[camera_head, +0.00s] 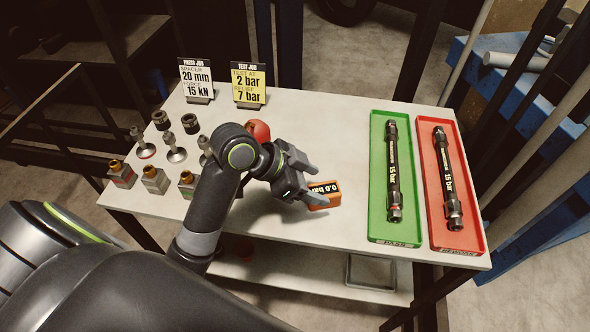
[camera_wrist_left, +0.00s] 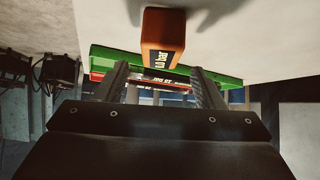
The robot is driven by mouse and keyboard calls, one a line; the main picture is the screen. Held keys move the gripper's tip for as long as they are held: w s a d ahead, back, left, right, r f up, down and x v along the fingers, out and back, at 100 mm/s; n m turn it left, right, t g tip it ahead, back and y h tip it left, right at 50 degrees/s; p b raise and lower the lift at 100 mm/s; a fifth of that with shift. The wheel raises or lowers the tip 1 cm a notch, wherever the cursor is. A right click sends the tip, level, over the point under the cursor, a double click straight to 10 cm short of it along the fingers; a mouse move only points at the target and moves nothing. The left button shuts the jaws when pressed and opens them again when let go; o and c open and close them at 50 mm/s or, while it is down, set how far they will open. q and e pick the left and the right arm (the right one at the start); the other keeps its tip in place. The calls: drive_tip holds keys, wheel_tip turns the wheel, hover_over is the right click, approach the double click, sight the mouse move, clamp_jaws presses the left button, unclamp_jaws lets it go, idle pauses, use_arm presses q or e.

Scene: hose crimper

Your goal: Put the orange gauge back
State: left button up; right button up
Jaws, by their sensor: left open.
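The orange gauge (camera_head: 324,196) is a small orange block with a dark display reading "0.0 bar". It sits on the white table, left of the green tray. My left gripper (camera_head: 314,186) is just left of the gauge, fingers pointing towards it. In the left wrist view, the orange gauge (camera_wrist_left: 163,38) lies just past the two spread fingers (camera_wrist_left: 160,76), in line with the gap between them. I cannot tell whether a finger touches it. My left gripper is open and holds nothing. My right gripper is not in view.
A green tray (camera_head: 374,180) and a red tray (camera_head: 474,200) each hold a black hose. Fittings (camera_head: 176,154) and orange-topped blocks (camera_head: 154,180) stand at the left. A red round object (camera_head: 258,131) is behind my arm. Two sign cards (camera_head: 248,84) stand at the back.

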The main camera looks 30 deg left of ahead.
use_arm(q)
drive_tip(key=shift+p+v, duration=0.45)
drive_tip(key=shift+v, duration=2.45)
